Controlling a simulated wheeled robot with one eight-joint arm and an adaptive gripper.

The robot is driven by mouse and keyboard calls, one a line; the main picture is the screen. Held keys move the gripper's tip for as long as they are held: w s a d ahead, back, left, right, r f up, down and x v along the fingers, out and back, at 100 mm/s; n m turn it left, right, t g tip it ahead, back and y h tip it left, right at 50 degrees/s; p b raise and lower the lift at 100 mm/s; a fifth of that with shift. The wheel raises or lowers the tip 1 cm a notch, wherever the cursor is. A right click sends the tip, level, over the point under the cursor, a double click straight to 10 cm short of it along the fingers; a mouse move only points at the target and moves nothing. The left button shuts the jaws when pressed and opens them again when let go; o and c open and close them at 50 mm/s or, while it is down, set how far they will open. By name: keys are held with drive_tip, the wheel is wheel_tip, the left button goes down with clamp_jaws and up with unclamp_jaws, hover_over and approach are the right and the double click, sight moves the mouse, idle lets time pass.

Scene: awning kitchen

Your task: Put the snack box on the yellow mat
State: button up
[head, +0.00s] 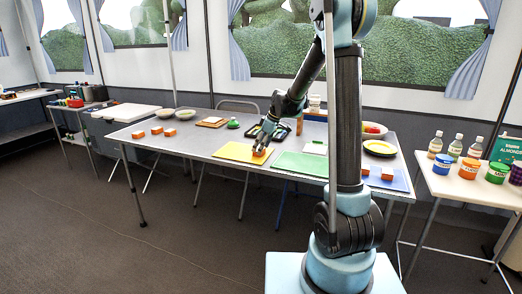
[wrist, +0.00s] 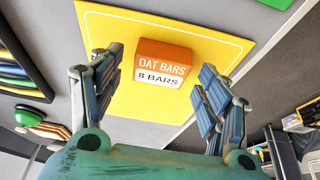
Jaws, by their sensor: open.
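An orange and white snack box (wrist: 164,62) reading "OAT BARS 8 BARS" rests on the yellow mat (wrist: 110,30), inside its white border line. In the head view the box (head: 259,153) shows just below my gripper (head: 263,146), at the right part of the yellow mat (head: 232,151). My gripper (wrist: 157,76) is open in the wrist view, with one finger on each side of the box and visible gaps between fingers and box.
Several orange boxes (head: 157,130) stand at the table's left end. A green mat (head: 300,164) lies right of the yellow one, and a blue mat (head: 398,182) with orange boxes lies farther right. A brown board (head: 212,122) and a green item (head: 233,123) are behind.

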drive_tip(key=v, duration=1.1)
drive_tip(key=s+d+r+m, duration=0.1)
drive_tip(key=s+d+m, duration=0.2)
drive_tip(key=s+d, duration=0.45)
drive_tip(key=s+d+f+m+h, duration=0.1)
drive_tip(key=s+d+f+m, duration=0.2)
drive_tip(key=s, duration=0.7)
drive_tip(key=s+d+f+m+h, duration=0.1)
drive_tip(key=s+d+f+m, duration=0.3)
drive_tip(key=s, duration=0.7)
drive_tip(key=s+d+f+m+h, duration=0.2)
drive_tip(key=s+d+f+m, duration=0.1)
drive_tip(key=s, duration=0.7)
wheel_tip(320, 180, down, 2)
drive_tip(key=shift+s+d+f+m+t, duration=0.2)
drive_tip(key=shift+d+f+m+t, duration=0.15)
drive_tip(key=shift+d, duration=0.55)
